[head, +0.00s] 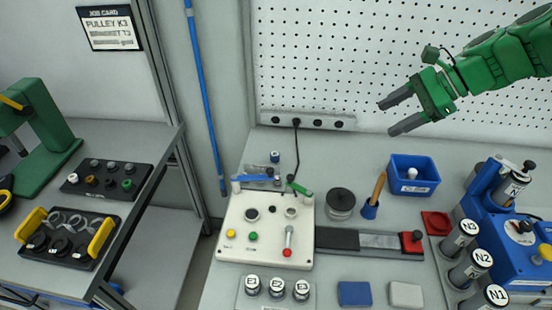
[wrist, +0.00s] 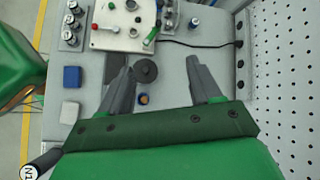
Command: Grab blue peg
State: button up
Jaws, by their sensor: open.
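A small upright blue cylinder (head: 275,157), which looks like the blue peg, stands on the bench behind the white panel box (head: 265,258). In the wrist view the blue cylinder (wrist: 193,23) is at the top, beyond my fingertips and apart from them. My gripper (head: 386,119) is in the air at the upper right, in front of the pegboard, well to the right of the cylinder. It is open, with nothing between its two grey fingers in the wrist view (wrist: 160,63).
A cable (head: 296,150) hangs from the socket strip near the cylinder.

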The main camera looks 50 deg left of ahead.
jog(key=s+a+f+m+g+y, duration=0.1)
jog(key=a+f+g, duration=0.2)
jog(key=a, duration=1)
jog(key=s+a+f+m+g+y, duration=0.1)
jog(key=s+a+f+g, duration=0.15)
jog(key=a, duration=1.05)
send_near(275, 158)
jog(key=a+f, duration=0.1)
jog(key=s+a+f, duration=0.1)
jog(key=shift+a+t, duration=0.25)
jog(key=shift+a, duration=0.05)
jog(key=shift+s+a+f, duration=0.25)
jog(key=shift+s+f, duration=0.05)
jog(key=shift+x, duration=3.4)
jog(key=shift+r, duration=0.1)
jog(key=c, duration=1.1)
jog(key=shift+o, duration=0.2)
